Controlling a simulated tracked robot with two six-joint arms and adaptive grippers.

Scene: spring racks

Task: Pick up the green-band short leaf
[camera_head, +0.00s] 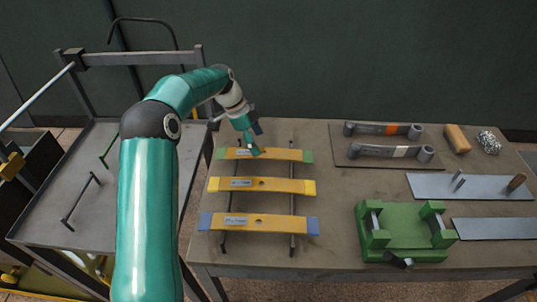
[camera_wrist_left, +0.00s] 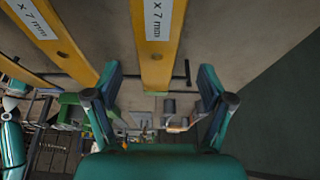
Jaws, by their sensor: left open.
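The green-band short leaf (camera_head: 283,155) is a flat yellow bar with green ends and a white label. It lies at the back of three leaves, across two dark rails on the table. My left gripper (camera_head: 255,140) is over its middle in the head view, close to its back edge. In the left wrist view a yellow leaf (camera_wrist_left: 158,62) with a label and a green end runs between the two open fingers of my left gripper (camera_wrist_left: 161,78). Nothing is held. I cannot tell whether the fingers touch the leaf. My right gripper is not in view.
A yellow-band leaf (camera_head: 261,186) and a blue-band leaf (camera_head: 259,224) lie in front on the same rails (camera_head: 292,206). A green fixture (camera_head: 405,232), grey plates (camera_head: 470,187) and a mat with two grey eyed bars (camera_head: 390,151) are on the right. A metal cart (camera_head: 55,190) stands left.

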